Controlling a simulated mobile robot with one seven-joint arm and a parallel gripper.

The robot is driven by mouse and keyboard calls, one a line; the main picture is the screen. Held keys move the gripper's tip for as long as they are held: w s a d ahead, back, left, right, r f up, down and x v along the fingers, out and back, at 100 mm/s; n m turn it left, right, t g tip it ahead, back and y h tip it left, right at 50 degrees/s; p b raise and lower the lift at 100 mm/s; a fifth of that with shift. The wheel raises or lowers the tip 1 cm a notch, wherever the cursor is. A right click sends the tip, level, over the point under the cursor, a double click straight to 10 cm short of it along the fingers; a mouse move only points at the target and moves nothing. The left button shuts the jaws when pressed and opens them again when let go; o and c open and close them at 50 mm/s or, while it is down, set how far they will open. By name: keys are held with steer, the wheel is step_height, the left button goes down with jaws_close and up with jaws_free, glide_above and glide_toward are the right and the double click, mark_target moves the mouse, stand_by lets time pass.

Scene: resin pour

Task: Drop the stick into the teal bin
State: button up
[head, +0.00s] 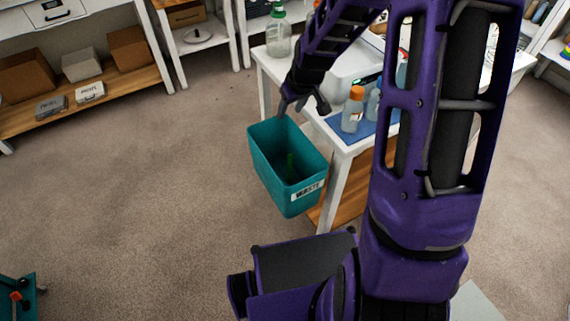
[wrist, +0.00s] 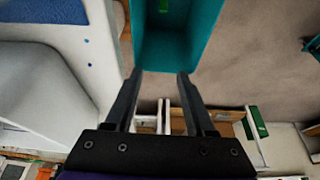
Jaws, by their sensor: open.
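The teal bin (head: 268,176), labelled WASTE, is beside the white table's near left corner in the head view. Its wall and inside also show at the top of the wrist view (wrist: 205,30). My gripper (head: 303,106) is above the bin's far rim. In the wrist view my gripper (wrist: 160,74) has its two fingers spread with nothing between them.
The white table (head: 340,150) holds an orange-capped bottle (head: 353,108) and other bottles on a blue mat (head: 385,131), close to my arm. A green-topped bottle (head: 278,35) stands at its back left. Shelves with boxes line the back left. The carpet left of the bin is clear.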

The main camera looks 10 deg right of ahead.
steer(key=p+v, duration=0.2)
steer(key=v, duration=1.2)
steer(key=shift+r+p, duration=0.15)
steer(key=shift+p, duration=0.15)
steer(key=shift+s, duration=0.1)
